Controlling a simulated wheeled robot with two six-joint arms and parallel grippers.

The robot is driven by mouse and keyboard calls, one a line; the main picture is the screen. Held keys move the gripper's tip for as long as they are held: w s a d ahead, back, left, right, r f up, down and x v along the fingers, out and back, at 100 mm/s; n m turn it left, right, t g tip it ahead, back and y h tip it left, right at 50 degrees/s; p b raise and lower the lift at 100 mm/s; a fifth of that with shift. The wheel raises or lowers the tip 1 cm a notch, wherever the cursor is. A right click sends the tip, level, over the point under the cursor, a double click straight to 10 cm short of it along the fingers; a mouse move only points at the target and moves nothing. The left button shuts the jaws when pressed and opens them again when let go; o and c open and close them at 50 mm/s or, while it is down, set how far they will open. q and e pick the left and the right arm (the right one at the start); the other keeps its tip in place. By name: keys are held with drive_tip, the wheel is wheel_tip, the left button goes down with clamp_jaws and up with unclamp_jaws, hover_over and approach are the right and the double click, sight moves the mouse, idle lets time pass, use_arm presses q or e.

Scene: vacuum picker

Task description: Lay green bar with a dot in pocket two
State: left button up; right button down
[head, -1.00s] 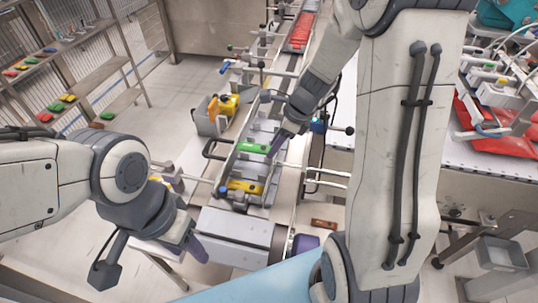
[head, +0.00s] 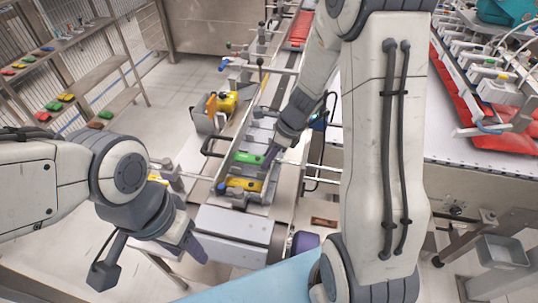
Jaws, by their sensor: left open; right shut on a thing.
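The green bar (head: 248,157) lies crosswise at the grey pocketed carrier (head: 262,137) on the narrow conveyor, just beyond a yellow bar (head: 244,184). My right gripper (head: 271,154) is shut on the green bar's right end. Its fingers partly cover that end, and a dot on the bar is too small to make out. I cannot tell whether the bar is resting in a pocket or just above it. Pocket numbers are not readable. My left gripper (head: 197,247) is open and empty, low at the left, apart from the carrier.
A grey bin with yellow parts (head: 212,115) stands left of the conveyor. A shelf rack (head: 85,85) with coloured bars is at the far left. A white worktable (head: 440,135) stands on the right. Thin rails and rods flank the carrier.

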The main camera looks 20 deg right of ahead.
drive_tip(key=shift+f, duration=0.3)
drive_tip(key=c, duration=0.5)
unclamp_jaws()
